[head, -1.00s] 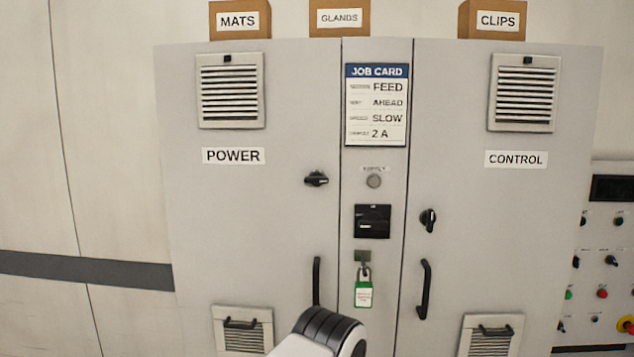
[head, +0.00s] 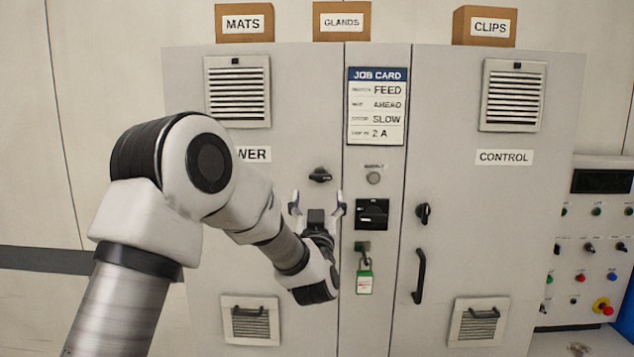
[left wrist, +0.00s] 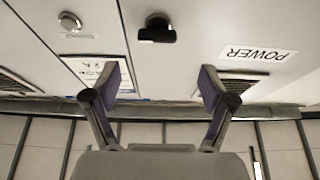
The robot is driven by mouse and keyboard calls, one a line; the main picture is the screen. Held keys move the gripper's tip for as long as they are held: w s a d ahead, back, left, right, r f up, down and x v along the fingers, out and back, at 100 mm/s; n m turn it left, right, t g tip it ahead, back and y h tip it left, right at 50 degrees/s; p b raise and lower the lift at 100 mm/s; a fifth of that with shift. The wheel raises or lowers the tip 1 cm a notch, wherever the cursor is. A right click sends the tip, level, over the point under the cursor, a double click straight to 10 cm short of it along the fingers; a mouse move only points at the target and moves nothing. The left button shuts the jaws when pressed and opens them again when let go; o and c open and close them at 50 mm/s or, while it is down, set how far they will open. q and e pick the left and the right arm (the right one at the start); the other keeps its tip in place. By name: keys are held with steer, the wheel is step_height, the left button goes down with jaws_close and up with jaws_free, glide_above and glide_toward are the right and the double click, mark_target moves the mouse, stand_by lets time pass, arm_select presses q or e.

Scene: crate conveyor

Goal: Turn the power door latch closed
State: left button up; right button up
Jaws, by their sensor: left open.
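The power door latch (head: 320,175) is a small black handle on the left cabinet door, lying about horizontal. In the left wrist view the latch (left wrist: 157,30) shows near the top, beyond the fingertips and between their lines. My left gripper (head: 317,200) is open and empty, with its fingers pointing up, just below the latch in the head view. Its two fingers (left wrist: 160,80) are spread wide in the left wrist view and appear apart from the latch. My left arm hides part of the POWER label (head: 253,155) and the power door's pull handle. My right gripper is not in view.
The black switch (head: 372,214) and a green-tagged padlock (head: 365,275) are on the middle panel, close right of my gripper. The control door has its own upright latch (head: 424,213) and a pull handle (head: 419,276). A button panel (head: 597,240) stands at right.

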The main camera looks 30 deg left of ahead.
mark_target(321, 179)
arm_select(q)
steer(key=p+x, duration=0.1)
steer(key=x, duration=0.1)
steer(key=p+x, duration=0.1)
steer(key=x, duration=0.2)
steer(key=p+x, duration=0.1)
steer(key=x, duration=0.2)
steer(key=shift+w+f+p, duration=0.15)
steer(key=shift+f+p, duration=0.2)
steer(key=shift+d, duration=0.1)
steer(key=shift+w, duration=0.1)
steer(key=shift+c, duration=1)
steer(key=shift+f, duration=0.1)
steer(key=c, duration=1)
